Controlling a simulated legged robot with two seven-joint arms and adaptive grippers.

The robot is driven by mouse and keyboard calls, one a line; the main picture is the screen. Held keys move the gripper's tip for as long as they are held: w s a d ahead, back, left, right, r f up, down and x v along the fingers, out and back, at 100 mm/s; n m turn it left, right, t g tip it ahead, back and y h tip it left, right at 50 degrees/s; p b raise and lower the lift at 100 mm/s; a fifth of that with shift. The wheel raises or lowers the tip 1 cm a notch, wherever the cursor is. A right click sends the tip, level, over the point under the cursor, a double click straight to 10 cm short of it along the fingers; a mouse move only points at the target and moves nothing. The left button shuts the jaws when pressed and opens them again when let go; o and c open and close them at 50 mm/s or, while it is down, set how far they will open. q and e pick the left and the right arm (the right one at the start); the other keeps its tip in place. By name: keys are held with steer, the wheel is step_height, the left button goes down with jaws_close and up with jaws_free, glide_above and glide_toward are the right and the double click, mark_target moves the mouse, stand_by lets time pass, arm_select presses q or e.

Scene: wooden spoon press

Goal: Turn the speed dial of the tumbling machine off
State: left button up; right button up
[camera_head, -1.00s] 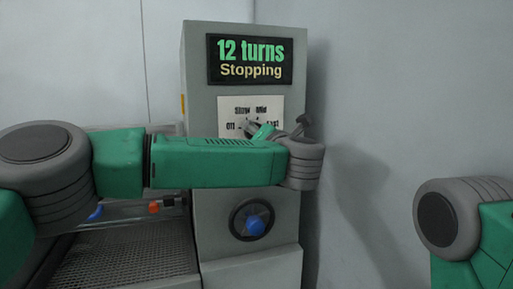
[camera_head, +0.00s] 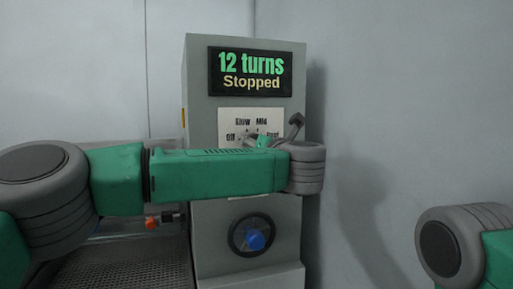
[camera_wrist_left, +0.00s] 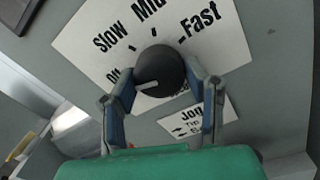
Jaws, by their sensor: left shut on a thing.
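The tumbling machine (camera_head: 205,105) is a grey cabinet whose display (camera_head: 250,72) reads "12 turns" and "Stopped". The round dark speed dial (camera_wrist_left: 163,66) sits on a white label (camera_wrist_left: 85,45) marked Off, Slow, Mid and Fast. The dial's pale pointer line is turned to the left, toward the Off side. My left gripper (camera_wrist_left: 160,80) is shut on the dial, one finger on each side of it. In the head view my left arm largely hides the dial and gripper. My right gripper is out of view; only part of my right arm shows.
Below the dial is a round dark fitting with a blue knob (camera_head: 255,240). A second white label (camera_wrist_left: 190,125) is partly hidden by a finger. A dark mesh tray (camera_head: 125,268) and an orange-red part (camera_head: 151,223) are at the left. Grey walls stand close behind and right.

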arm_select(q)
steer(key=shift+d+f, duration=0.15)
steer(key=shift+f, duration=0.15)
steer(key=o, duration=1.1)
steer(key=shift+c, duration=0.2)
steer(key=shift+o, duration=0.4)
steer(key=shift+w, duration=0.15)
steer(key=shift+r, duration=0.2)
steer(key=v, duration=1.2)
steer(key=shift+d+f, duration=0.1)
steer(key=shift+f, duration=0.05)
